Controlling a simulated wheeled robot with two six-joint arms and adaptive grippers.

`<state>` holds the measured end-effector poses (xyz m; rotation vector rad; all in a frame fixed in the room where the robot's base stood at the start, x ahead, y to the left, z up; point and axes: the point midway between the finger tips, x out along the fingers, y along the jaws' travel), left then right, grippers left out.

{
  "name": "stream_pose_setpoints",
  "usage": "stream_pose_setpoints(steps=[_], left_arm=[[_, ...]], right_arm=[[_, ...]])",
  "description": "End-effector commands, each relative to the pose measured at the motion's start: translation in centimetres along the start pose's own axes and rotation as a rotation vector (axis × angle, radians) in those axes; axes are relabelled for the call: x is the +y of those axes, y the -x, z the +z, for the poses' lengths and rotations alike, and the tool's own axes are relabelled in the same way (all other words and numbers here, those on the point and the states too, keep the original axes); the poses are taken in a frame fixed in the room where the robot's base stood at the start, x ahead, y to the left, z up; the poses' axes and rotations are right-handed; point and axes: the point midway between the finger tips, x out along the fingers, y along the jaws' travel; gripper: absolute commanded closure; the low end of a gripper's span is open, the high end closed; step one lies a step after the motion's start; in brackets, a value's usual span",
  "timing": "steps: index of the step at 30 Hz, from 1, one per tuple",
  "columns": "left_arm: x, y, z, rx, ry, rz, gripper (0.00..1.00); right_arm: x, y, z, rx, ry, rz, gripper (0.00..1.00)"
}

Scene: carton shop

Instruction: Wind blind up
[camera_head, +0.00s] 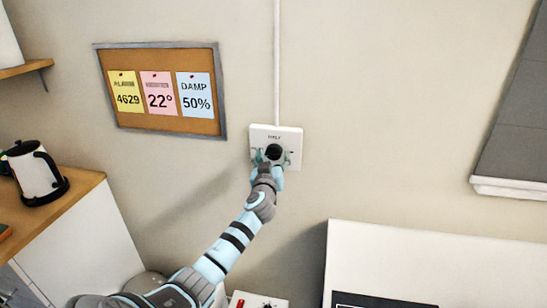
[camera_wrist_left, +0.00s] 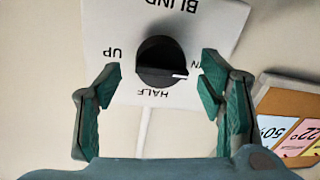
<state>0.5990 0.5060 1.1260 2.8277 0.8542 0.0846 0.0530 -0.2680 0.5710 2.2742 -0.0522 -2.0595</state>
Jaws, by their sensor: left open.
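The blind switch is a white wall plate (camera_head: 290,134) with a dark round knob. In the left wrist view, which looks upside down, the plate (camera_wrist_left: 215,25) reads BLIND, UP and HALF, with a partly hidden label ending in N. The knob (camera_wrist_left: 160,55) has a white pointer mark turned towards that partly hidden label. My left gripper (camera_head: 268,160) is at the plate; in the wrist view its open fingers (camera_wrist_left: 158,80) stand on either side of the knob, apart from it. The grey blind (camera_head: 522,125) hangs at the right with a white bottom bar. My right gripper is not in view.
A cork board (camera_head: 150,60) with three notes hangs left of the plate. A kettle (camera_head: 36,172) stands on the wooden counter (camera_head: 62,205) at the left. A white panel (camera_head: 430,262) stands at the lower right. A thin conduit (camera_head: 277,60) runs up from the plate.

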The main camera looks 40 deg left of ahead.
Motion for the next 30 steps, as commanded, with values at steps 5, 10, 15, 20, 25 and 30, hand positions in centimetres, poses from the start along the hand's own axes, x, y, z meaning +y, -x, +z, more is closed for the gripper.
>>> stream_pose_setpoints(steps=[5, 10, 15, 20, 25, 30], left_arm=[[-0.03, -1.35, 0.15, -0.002, 0.001, 0.0, 0.37], [0.01, -1.44, 0.14, -0.002, 0.001, 0.001, 0.37], [0.02, -1.42, 0.16, -0.003, 0.0, 0.001, 0.53], [0.04, -1.4, 0.17, -0.003, 0.0, 0.001, 0.79], [0.05, -1.4, 0.18, -0.003, -0.002, 0.002, 0.85], [0.03, -1.39, 0.23, 0.0, -0.028, 0.002, 0.85]], right_arm=[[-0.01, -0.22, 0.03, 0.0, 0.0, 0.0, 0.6], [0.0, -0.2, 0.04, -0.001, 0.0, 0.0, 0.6], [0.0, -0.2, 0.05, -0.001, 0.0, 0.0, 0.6], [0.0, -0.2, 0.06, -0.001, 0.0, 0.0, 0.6], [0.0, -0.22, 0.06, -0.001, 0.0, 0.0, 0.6], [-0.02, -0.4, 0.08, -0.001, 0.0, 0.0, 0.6]])
